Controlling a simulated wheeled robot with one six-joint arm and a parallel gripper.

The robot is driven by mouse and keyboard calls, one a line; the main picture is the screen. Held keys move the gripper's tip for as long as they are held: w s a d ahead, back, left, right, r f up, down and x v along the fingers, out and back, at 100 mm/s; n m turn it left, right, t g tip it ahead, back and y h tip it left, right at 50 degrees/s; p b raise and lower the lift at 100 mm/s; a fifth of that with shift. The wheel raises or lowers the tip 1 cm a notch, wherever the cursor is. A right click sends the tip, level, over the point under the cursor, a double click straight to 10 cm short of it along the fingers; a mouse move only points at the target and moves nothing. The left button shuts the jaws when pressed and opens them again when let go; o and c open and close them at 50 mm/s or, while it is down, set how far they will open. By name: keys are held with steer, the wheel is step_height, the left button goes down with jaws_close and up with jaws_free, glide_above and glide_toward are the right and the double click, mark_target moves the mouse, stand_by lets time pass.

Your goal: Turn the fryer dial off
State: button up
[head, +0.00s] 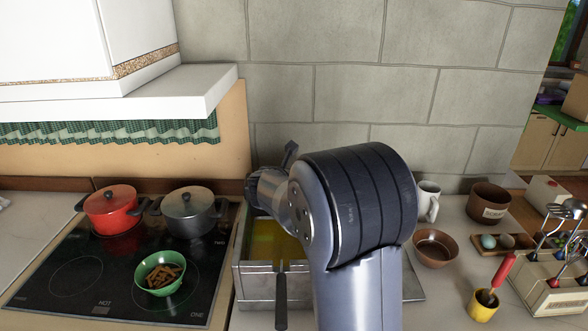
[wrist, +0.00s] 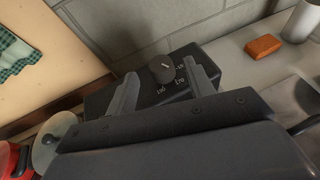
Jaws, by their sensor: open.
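The fryer (head: 268,291) is a metal tub of yellow oil on the counter in the head view, with a dark-handled basket (head: 281,304). Its black control box (wrist: 150,95) shows in the wrist view against the stone wall, with white numbers on it. The round dark dial (wrist: 162,69) on the box has a pale pointer mark; its exact setting is too small to read. My gripper (wrist: 161,70) is open, its fingers on either side of the dial in the picture. I cannot tell whether they touch it. In the head view my arm hides the dial.
The black hob (head: 70,275) at left holds a red pot (head: 110,212), a grey pot (head: 188,217) and a green bowl (head: 160,281) of brown sticks. At right are a white mug (head: 427,203), brown bowl (head: 436,250) and yellow cup (head: 482,305). The stone wall (head: 345,95) is close behind.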

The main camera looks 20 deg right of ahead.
steer(key=shift+p+x, duration=0.35)
steer(key=shift+x, duration=1.9)
steer(key=shift+c, duration=0.2)
steer(key=c, duration=0.9)
